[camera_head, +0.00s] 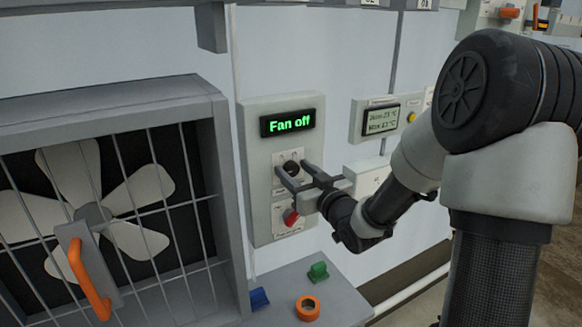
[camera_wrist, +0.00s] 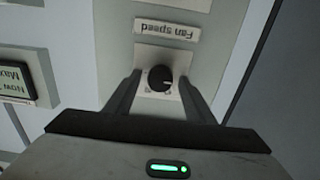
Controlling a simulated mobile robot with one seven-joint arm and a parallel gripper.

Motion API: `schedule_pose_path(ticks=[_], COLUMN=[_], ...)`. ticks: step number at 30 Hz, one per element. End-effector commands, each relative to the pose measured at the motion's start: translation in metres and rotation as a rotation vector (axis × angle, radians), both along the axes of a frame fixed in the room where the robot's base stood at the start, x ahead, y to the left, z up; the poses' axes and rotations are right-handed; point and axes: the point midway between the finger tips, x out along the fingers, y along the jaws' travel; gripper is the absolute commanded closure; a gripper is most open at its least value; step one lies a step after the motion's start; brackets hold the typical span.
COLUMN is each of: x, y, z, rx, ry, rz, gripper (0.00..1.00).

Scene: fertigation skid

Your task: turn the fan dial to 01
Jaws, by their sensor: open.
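The fan dial (camera_head: 291,168) is a small black round knob on a pale panel (camera_head: 258,210), below a green-lit display (camera_head: 288,123) that reads "Fan off". In the wrist view, which is upside down, the dial (camera_wrist: 160,78) has a light pointer mark toward the picture's right, and a label (camera_wrist: 167,29) reads "Fan speed". The scale marks around it are too small to read. My gripper (camera_head: 287,178) is open at the panel, its fingers on either side of the dial. In the wrist view my gripper (camera_wrist: 160,88) shows gaps between both fingers and the knob.
A caged fan (camera_head: 92,212) with an orange handle (camera_head: 89,280) stands at left. A grey shelf (camera_head: 335,297) below holds blue, orange and green parts. A temperature display (camera_head: 381,120) is at right.

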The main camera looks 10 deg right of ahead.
Motion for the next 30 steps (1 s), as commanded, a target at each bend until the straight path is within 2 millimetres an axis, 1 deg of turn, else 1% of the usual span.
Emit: schedule_pose_path(ticks=[8, 15, 23, 30], x=[-0.0002, -0.0001, 0.0, 0.0002], y=[-0.0003, -0.0003, -0.0004, -0.0009], z=[-0.0001, 0.0001, 0.0003, 0.0008], rx=[0.0, 0.0, 0.02, 0.126], ry=[0.0, 0.0, 0.006, 0.04], rz=[0.0, 0.0, 0.0, -0.001], gripper=[0.51, 0.91, 0.92, 0.92])
